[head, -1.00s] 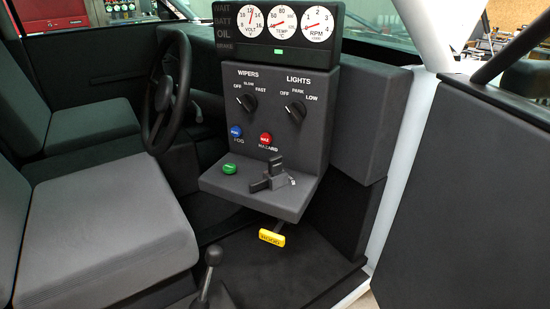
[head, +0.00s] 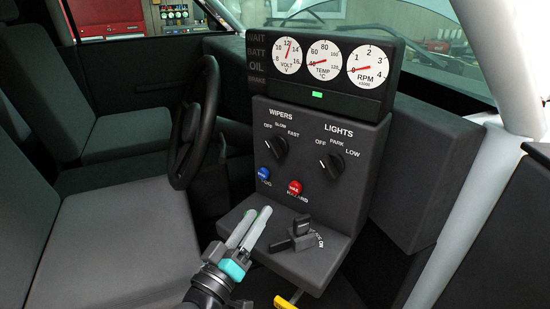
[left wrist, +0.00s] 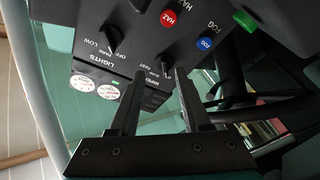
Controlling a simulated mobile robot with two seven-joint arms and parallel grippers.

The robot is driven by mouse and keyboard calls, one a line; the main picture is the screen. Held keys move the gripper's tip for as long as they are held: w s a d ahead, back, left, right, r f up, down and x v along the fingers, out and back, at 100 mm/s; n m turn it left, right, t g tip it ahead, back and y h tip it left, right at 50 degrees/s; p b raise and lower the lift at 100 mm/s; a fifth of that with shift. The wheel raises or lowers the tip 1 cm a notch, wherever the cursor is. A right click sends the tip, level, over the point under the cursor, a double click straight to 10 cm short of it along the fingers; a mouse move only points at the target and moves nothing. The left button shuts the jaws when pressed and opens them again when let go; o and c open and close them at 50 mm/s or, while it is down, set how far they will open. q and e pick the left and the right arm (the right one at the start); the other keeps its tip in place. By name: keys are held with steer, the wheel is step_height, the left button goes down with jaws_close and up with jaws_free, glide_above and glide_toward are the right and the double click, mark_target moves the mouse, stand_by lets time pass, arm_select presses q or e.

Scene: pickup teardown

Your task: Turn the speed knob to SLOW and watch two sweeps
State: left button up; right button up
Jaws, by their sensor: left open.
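The wipers speed knob (head: 276,148) is black and sits on the upright dark panel below the gauges, with OFF, SLOW and FAST printed around it. Its pointer seems to lie toward OFF. My left gripper (head: 257,213) is open and empty over the panel's lower shelf, below and left of the knob and apart from it. In the left wrist view the panel appears upside down. There the wipers knob (left wrist: 167,71) shows between and beyond the parted fingers of my left gripper (left wrist: 160,78). My right gripper is not in view.
The lights knob (head: 331,163) is to the right. A blue fog button (head: 264,174) and red hazard button (head: 295,188) sit below the knobs. A key switch (head: 298,232) stands on the shelf. The steering wheel (head: 197,120) and seat (head: 110,240) are left.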

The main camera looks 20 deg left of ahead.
mark_target(272, 152)
arm_select(q)
steer(key=w+a+r, duration=0.1)
steer(key=w+r, duration=0.1)
steer(key=w, duration=0.2)
steer(key=w+a+r+n+y+p, duration=0.1)
steer(key=w+r, duration=0.1)
steer(key=w, duration=0.3)
steer(key=w+a+r+t+y, duration=0.1)
steer(key=w+r, duration=0.1)
steer(key=w, duration=0.3)
steer(key=shift+w+a+r+n, duration=0.1)
steer(key=shift+w+n, duration=0.15)
steer(key=shift+n, duration=0.05)
jaws_close()
stand_by(0.3)
